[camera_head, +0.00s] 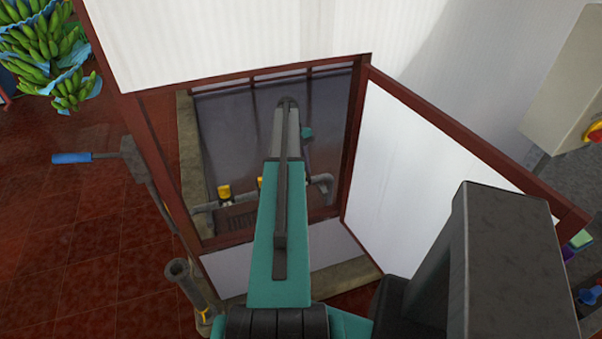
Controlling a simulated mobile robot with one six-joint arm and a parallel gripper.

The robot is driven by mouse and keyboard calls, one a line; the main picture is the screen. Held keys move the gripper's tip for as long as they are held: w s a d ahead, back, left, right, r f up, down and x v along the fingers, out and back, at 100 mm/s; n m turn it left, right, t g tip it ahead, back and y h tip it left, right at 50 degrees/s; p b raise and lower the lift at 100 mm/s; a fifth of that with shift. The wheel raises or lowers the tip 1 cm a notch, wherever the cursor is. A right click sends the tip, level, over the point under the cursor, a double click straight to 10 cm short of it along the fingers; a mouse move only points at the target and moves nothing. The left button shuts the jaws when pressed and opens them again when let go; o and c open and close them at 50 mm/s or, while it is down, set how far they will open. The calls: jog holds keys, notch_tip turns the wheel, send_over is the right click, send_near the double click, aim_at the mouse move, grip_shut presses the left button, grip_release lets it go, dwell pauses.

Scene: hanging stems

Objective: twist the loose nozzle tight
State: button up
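My teal and grey arm reaches from the bottom centre into a framed opening. A small teal part near my wrist (306,132) shows beside the arm's far end; my gripper's fingers cannot be made out behind it. Inside the opening, a grey pipe (325,186) runs low along the back, with an elbow at the right. A yellow-topped nozzle (224,192) stands on its left part. Another yellow piece (261,183) shows at the arm's left edge, mostly hidden by the arm. I cannot tell which nozzle is loose.
A red-brown frame (356,130) borders the opening, with a white panel (420,190) angled out on the right. Green bananas (45,45) hang top left.

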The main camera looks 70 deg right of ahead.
jog(key=n+h, duration=0.1)
jog(key=n, duration=0.2)
jog(key=shift+g+b, duration=0.3)
jog(key=shift+b, duration=0.1)
jog(key=shift+n+h, duration=0.4)
jog(key=shift+n, duration=0.5)
jog(key=shift+b, duration=0.3)
jog(key=n+h+b, duration=0.1)
jog(key=n, duration=0.2)
jog(key=shift+a, duration=0.1)
jog(key=shift+n+h, duration=0.4)
jog(key=shift+n, duration=0.5)
